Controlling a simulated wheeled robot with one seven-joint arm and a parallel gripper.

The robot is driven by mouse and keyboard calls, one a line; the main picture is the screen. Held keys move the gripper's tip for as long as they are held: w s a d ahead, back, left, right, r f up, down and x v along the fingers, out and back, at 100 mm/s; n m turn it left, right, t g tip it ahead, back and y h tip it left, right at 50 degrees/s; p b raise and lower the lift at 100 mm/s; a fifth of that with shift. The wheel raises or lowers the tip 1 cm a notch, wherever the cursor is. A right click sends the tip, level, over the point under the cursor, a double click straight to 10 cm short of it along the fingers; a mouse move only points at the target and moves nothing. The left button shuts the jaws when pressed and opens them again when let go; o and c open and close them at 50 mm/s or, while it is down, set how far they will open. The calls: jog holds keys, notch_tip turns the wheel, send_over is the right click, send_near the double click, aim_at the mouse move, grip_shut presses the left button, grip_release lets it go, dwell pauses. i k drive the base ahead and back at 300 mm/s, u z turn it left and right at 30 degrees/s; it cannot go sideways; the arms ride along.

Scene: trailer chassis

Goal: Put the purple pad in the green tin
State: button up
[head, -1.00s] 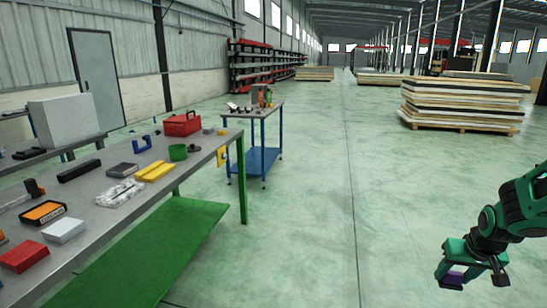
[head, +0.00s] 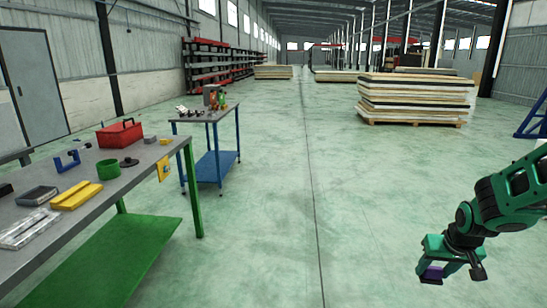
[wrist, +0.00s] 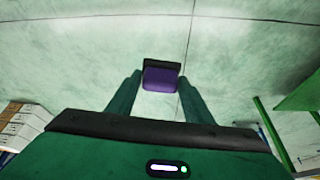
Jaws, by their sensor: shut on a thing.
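My gripper (head: 450,276) hangs over open floor at the lower right of the head view. It is shut on the purple pad (head: 433,272), which also shows between the two fingers in the wrist view (wrist: 161,79). The pad has a dark edge along its far side in the wrist view. The green tin (head: 108,169) stands upright on the workbench (head: 50,240) at the left, well apart from my gripper. Its inside is hidden from here.
Around the tin are a dark round piece (head: 129,162), a blue clamp (head: 68,160), a red toolbox (head: 119,133) and yellow packs (head: 76,195). A blue trolley (head: 213,165) stands beyond the bench. Open floor lies between bench and arm; stacked panels (head: 415,98) stand farther back.

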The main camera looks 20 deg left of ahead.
aim_at(109, 175)
jog(key=i, duration=1)
jog(key=u, duration=0.15)
